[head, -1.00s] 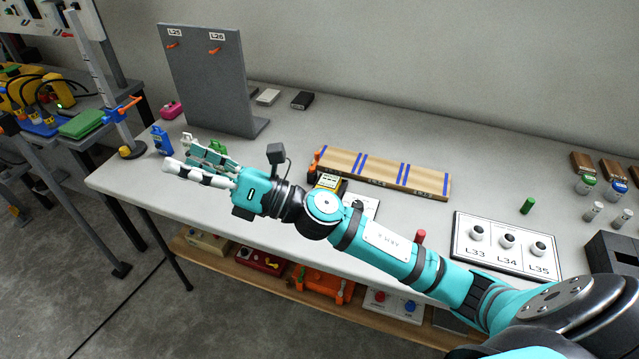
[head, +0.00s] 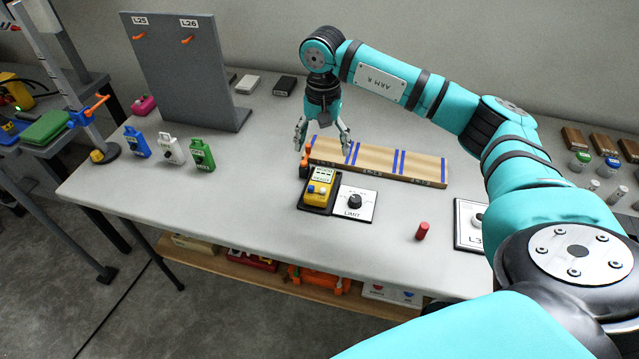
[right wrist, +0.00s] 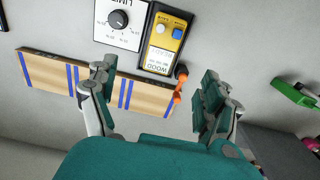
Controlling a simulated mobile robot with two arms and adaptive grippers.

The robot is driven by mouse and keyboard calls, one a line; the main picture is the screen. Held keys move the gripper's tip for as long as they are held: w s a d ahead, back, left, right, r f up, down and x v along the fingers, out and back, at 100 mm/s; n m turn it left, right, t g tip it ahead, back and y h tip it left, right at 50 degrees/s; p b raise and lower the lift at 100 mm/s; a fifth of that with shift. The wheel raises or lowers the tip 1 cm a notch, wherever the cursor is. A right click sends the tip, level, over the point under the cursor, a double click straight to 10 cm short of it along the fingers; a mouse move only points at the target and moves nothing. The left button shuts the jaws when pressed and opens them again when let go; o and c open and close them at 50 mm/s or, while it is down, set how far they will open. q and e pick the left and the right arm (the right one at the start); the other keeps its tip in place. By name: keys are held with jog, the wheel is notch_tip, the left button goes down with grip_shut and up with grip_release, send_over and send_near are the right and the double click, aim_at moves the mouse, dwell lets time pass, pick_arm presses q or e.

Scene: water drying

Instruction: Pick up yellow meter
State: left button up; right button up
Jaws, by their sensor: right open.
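The yellow meter (head: 319,185) sits in a dark holder on the table, left of the white LIMIT dial plate (head: 354,204). In the right wrist view the yellow meter (right wrist: 165,37) lies beyond the fingertips, near the top of the picture. My right gripper (head: 322,149) points down above the table, just behind the meter and near the left end of the wooden board. Its fingers (right wrist: 155,112) are spread, with nothing between them. My left gripper is not in view.
The wooden board with blue stripes (head: 375,161) lies behind the meter, with an orange-and-black part (head: 306,158) at its left end. A grey panel with hooks (head: 190,75) stands back left. Blue (head: 136,142), white (head: 171,149) and green (head: 201,155) tags stand left. The front table is mostly clear.

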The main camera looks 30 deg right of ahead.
send_over(321, 182)
notch_tip(321, 182, down, 7)
jog(key=shift+s+f+p, duration=0.1)
jog(key=shift+s+p, duration=0.05)
jog(key=shift+p, duration=0.25)
jog(key=shift+f, duration=0.5)
notch_tip(321, 182, down, 4)
jog(key=shift+a+f+p, duration=0.1)
jog(key=shift+f+p, duration=0.1)
jog(key=shift+p, duration=0.5)
jog(key=shift+c, duration=0.2)
jog(key=c, duration=1.3)
jog(key=shift+r, duration=0.1)
jog(key=shift+c, duration=0.8)
jog(key=shift+w, duration=0.2)
